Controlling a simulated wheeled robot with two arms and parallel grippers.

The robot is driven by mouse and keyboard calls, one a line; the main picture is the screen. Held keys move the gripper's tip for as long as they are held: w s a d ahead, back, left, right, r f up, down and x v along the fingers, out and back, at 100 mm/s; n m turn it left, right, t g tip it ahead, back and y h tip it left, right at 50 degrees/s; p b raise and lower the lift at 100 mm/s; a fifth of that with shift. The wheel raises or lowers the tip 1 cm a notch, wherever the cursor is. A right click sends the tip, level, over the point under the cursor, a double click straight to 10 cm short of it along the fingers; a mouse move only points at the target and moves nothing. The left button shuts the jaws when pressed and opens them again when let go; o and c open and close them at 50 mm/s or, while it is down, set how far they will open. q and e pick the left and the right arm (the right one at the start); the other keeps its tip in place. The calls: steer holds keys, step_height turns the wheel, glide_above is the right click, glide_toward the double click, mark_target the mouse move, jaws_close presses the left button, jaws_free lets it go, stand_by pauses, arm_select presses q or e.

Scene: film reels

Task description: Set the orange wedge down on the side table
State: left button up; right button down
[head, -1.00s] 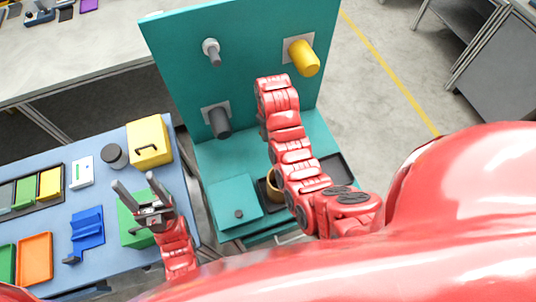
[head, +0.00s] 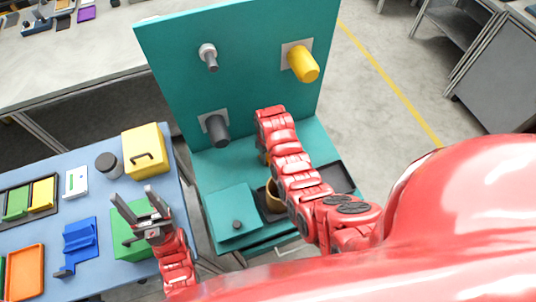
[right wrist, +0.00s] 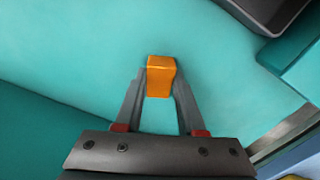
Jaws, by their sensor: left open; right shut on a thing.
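The orange wedge (right wrist: 161,66) is between the fingertips of my right gripper (right wrist: 160,84) in the right wrist view. The gripper is shut on it, over a plain teal surface; whether the wedge touches that surface I cannot tell. In the head view my right arm hides most of the right gripper and the wedge. My left gripper (head: 134,196) is open and empty, above a green block (head: 130,240) on the blue-topped table (head: 100,275) at the left, which may be the side table.
A teal upright panel (head: 250,95) carries a yellow peg (head: 303,63), a grey peg (head: 209,57) and a dark peg (head: 217,130). Its base holds a square teal lid (head: 232,207) and a dark tray (head: 337,176). A yellow box (head: 146,150) stands on the blue table.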

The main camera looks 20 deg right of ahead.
steer(key=shift+f, duration=0.2)
steer(key=shift+f, duration=0.1)
steer(key=c, duration=0.5)
jaws_free()
